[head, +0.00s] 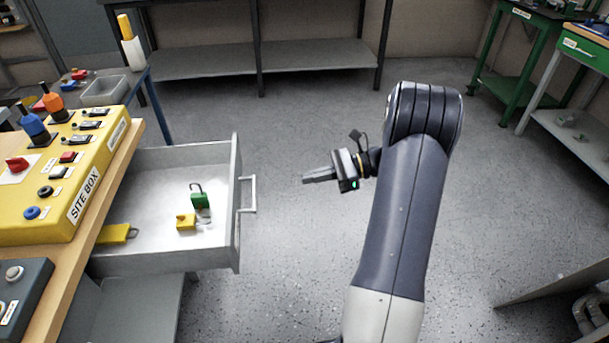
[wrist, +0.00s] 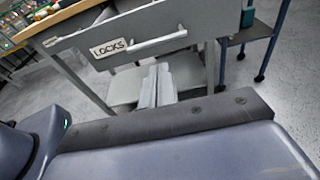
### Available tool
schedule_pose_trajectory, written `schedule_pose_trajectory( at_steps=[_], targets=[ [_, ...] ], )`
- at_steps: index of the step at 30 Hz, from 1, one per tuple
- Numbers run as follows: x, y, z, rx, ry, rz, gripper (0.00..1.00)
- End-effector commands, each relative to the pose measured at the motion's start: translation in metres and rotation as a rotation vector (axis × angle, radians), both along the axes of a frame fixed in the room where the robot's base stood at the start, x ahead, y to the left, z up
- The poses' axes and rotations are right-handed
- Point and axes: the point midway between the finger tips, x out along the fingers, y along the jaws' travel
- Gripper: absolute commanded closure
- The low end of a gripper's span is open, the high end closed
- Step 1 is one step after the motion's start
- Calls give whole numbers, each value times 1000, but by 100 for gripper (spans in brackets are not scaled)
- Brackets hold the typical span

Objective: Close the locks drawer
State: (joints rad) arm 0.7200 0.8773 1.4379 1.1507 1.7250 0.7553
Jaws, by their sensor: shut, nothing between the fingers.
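The locks drawer (head: 233,215) is grey and stands pulled out from under the wooden bench at the left in the head view. A green padlock (head: 200,201), a yellow padlock (head: 186,221) and another yellow item (head: 117,234) lie inside it. Its bar handle (head: 248,194) is on the front face; the handle (wrist: 156,43) and the LOCKS label (wrist: 109,48) also show in the wrist view. My gripper (head: 306,178) is shut and empty, apart from the handle, to its right in the head view and pointing toward the drawer front.
The yellow SITE BOX (head: 75,190) with switches sits on the wooden bench (head: 122,170) above the drawer. A blue-legged stand with a grey bin (head: 100,90) is behind. Green tables (head: 520,60) stand at the far right. The floor (head: 300,110) around my gripper is clear.

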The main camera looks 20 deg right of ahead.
Motion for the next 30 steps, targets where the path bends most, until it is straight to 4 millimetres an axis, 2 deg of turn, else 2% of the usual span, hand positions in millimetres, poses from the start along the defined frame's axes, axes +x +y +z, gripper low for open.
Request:
schedule_pose_trajectory(
  at_steps=[3, 9, 15, 21, 30],
  targets=[
    [8, 27, -6, -1, 0, 6, 100],
    [21, 66, -15, -2, 1, 6, 100],
    [30, 94, -20, -3, 0, 4, 100],
    [34, 106, -22, -2, -1, 2, 100],
    [34, 106, -22, -3, -1, 1, 100]
  ],
)
